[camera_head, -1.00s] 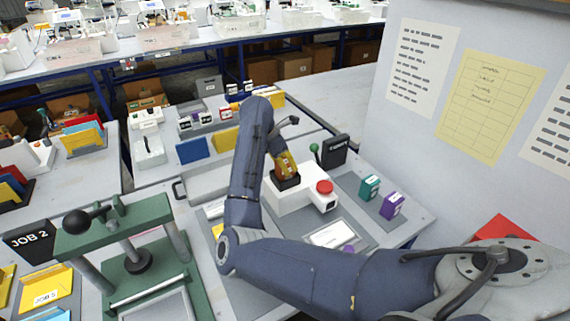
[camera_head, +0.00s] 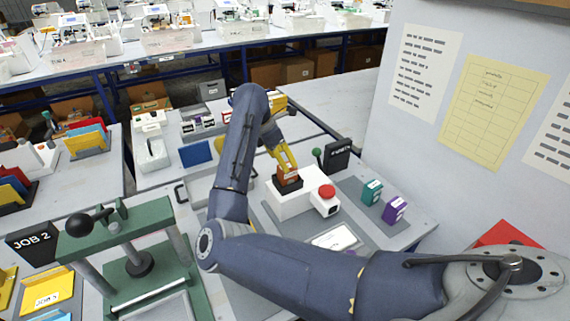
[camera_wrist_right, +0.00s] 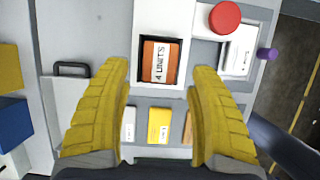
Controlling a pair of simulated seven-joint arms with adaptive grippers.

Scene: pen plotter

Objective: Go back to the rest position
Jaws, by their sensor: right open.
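My right gripper (camera_head: 286,164) reaches in on the blue arm over the white device in the head view. In the right wrist view its two yellow fingers (camera_wrist_right: 162,66) are spread wide, with nothing between them. An orange block (camera_wrist_right: 160,61) labelled "4 UNITS" sits in the dark slot of the white device (camera_wrist_right: 190,22). The block also shows in the head view (camera_head: 289,180), just below the fingers. My left gripper is not in view.
A red button (camera_head: 326,191) is on the device. A dark sign (camera_head: 337,155) stands behind it, and teal (camera_head: 372,191) and purple (camera_head: 395,209) boxes stand to its right. A green press (camera_head: 130,245) stands at left. A panel with papers (camera_head: 490,110) rises at right.

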